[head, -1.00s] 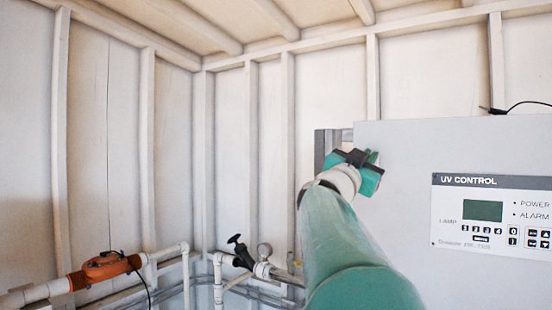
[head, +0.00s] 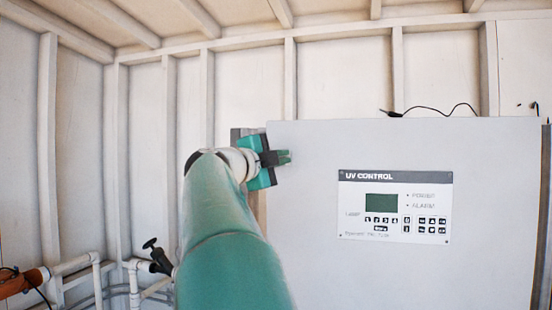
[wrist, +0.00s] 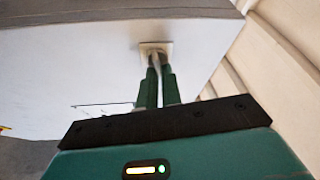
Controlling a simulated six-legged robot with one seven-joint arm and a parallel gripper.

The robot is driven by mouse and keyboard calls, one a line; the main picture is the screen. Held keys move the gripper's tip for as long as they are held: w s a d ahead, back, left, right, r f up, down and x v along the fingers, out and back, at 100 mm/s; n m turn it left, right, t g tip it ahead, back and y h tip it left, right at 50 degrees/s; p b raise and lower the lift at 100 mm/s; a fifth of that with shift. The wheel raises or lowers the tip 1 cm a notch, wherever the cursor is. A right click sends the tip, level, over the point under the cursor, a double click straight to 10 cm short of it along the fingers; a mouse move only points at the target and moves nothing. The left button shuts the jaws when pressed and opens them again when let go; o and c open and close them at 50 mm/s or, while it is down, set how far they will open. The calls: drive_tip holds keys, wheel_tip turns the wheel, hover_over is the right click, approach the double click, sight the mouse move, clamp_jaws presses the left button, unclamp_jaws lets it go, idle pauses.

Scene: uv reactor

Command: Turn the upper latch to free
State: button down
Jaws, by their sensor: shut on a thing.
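My gripper (head: 284,157) is at the upper left part of the grey-white UV control cabinet front (head: 330,275) in the head view. In the wrist view, its two green fingers (wrist: 157,66) are close together, shut on the narrow part of the upper latch. The latch's pale square base plate (wrist: 146,45) shows just beyond the fingertips on the white cabinet face. The fingers hide most of the latch handle, so its exact angle is hard to tell. In the head view the latch is hidden by my gripper.
The UV control panel (head: 395,205) is on the cabinet front, right of my gripper. A black cable (head: 440,109) lies along the cabinet top. White pipes with a black-handled valve (head: 158,255) and an orange fitting (head: 18,284) are at lower left.

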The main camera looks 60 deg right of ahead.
drive_tip(key=shift+w+m+y, duration=0.1)
drive_tip(key=shift+m+y, duration=0.4)
drive_tip(key=shift+m, duration=0.7)
drive_tip(key=c, duration=1.6)
unclamp_jaws()
drive_tip(key=shift+d+f, duration=0.1)
drive_tip(key=v, duration=1.4)
